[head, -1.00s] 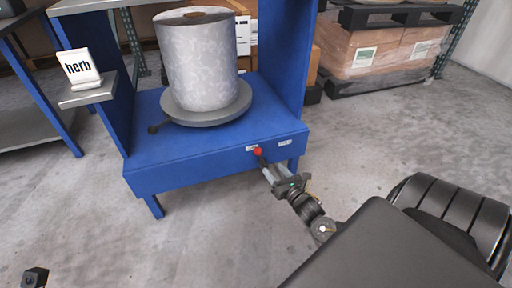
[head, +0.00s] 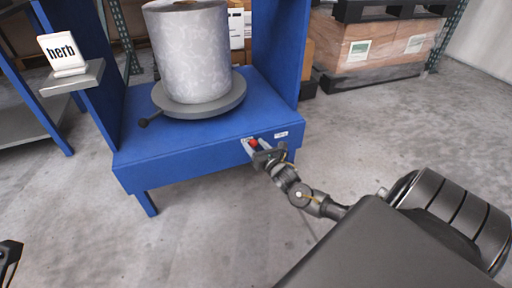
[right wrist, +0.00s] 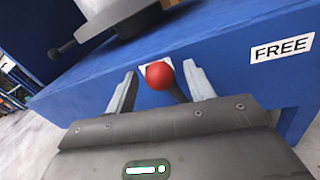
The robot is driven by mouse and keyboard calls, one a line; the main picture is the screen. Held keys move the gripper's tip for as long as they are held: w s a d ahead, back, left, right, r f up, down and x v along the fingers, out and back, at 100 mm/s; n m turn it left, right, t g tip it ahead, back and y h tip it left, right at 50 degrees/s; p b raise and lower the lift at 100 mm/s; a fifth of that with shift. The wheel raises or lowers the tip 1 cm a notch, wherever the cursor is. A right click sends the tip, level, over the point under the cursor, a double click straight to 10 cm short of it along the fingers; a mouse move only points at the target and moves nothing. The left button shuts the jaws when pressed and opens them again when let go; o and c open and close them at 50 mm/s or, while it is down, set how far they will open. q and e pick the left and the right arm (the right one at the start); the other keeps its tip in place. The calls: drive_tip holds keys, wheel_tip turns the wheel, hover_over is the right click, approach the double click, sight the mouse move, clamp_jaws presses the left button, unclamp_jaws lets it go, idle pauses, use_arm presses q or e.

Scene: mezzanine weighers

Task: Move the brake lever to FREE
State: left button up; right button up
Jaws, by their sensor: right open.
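The brake lever has a red ball knob (right wrist: 159,75) on a dark stem and sits on the front face of the blue stand (head: 190,150). The knob also shows in the head view (head: 253,143). My right gripper (right wrist: 160,84) is open, with one finger on each side of the knob; whether either finger touches it I cannot tell. A white FREE label (right wrist: 283,47) is on the blue face to the right of the lever. Another label behind the knob is mostly hidden. A part of my left arm (head: 10,258) shows at the lower left edge of the head view.
A large pale roll (head: 190,55) stands on a grey round turntable (head: 170,108) with a dark-knobbed handle (head: 146,122). A "herb" card (head: 62,54) stands on a side shelf (head: 75,82). Wrapped boxes (head: 380,45) are behind.

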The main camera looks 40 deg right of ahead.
drive_tip(key=shift+w, duration=0.1)
clamp_jaws()
idle(0.3)
